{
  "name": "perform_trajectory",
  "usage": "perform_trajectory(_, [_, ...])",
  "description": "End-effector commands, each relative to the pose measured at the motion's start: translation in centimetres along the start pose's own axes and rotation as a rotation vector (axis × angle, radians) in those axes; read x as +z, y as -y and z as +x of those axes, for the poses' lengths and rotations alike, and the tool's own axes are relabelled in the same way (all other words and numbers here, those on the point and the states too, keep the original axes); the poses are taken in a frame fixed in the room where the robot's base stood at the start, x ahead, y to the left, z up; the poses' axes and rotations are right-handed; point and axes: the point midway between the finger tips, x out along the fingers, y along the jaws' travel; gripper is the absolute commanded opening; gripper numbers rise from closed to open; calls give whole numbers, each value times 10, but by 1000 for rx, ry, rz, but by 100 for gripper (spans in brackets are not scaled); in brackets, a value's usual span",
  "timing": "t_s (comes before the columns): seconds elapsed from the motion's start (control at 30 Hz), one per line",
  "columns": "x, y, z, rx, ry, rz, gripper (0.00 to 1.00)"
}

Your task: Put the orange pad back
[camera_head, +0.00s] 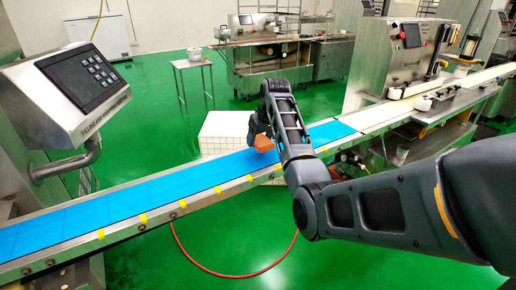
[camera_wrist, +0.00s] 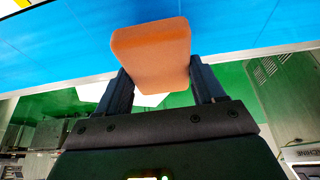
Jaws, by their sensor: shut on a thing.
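The orange pad (camera_head: 263,142) is a small block with rounded edges. My gripper (camera_head: 256,130) is shut on it, in front of the blue conveyor belt's surface in the head view. In the wrist view the orange pad (camera_wrist: 152,54) sits between the two dark fingers of my gripper (camera_wrist: 154,78), with the blue belt behind it. I cannot tell whether the pad touches the belt (camera_head: 165,188). My arm hides part of the belt to the right of the pad.
A white gridded box (camera_head: 222,124) stands behind the belt near my gripper. A control panel (camera_head: 80,75) is at the left. A steel machine (camera_head: 390,58) stands over the conveyor at the right. The belt's left part is clear.

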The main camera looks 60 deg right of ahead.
Motion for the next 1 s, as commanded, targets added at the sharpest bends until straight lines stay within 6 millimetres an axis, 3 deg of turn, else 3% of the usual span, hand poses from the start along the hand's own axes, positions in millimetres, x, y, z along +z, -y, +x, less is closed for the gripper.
perform_trajectory(0.17, [-2,7,10,0,1,-1,44])
perform_trajectory(0.43, [12,6,41,0,3,-1,44])
perform_trajectory(0.87, [14,6,47,0,1,-1,44])
perform_trajectory(0.9, [14,6,47,0,1,-1,71])
perform_trajectory(1.0, [14,6,47,0,1,-1,81])
